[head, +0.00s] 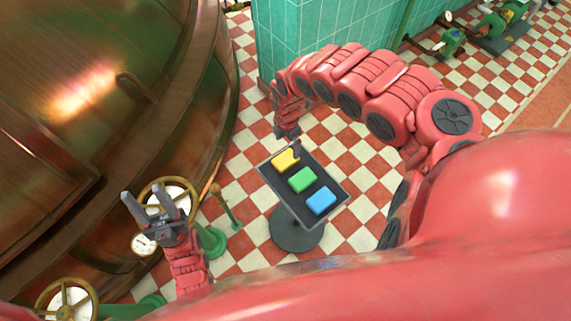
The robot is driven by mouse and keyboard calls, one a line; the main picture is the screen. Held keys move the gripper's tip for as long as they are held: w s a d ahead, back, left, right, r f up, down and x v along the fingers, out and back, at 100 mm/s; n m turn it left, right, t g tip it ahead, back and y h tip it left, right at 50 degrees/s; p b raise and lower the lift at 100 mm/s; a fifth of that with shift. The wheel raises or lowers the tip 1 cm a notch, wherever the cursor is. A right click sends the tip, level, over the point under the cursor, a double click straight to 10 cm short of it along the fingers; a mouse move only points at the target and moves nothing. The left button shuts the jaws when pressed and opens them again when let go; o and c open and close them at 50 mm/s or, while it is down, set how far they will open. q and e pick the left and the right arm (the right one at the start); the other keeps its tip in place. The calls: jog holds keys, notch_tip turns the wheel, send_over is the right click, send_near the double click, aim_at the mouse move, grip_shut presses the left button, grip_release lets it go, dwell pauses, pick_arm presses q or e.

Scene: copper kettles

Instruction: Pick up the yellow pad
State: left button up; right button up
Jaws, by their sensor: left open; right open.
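The yellow pad (284,162) lies at the far left end of a small dark tray-topped stand (328,181). A green pad (302,180) lies in the middle and a blue pad (321,201) at the near right end. My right gripper (291,143) points down just above the yellow pad, and part of it covers the pad's upper edge. I cannot tell whether it touches the pad; nothing shows held in it. My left gripper (146,203) is open and empty, pointing up at the left, well away from the stand.
A large copper kettle (100,90) fills the left side, with gauges (144,244) and a valve wheel (68,303) near my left gripper. A green tiled pillar (300,40) stands behind my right arm. Checkered floor around the stand is clear.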

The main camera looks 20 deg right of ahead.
notch_tip(320, 180, down, 4)
jog(key=shift+a+f+b, duration=0.1)
jog(key=shift+f+b, duration=0.05)
jog(key=shift+b, duration=0.3)
jog(key=f, duration=0.4)
jog(key=shift+w+f+b, duration=0.25)
jog(key=shift+f+b, duration=0.1)
jog(key=shift+f, duration=0.45)
jog(key=c, duration=1.2)
jog(key=shift+c, duration=0.2)
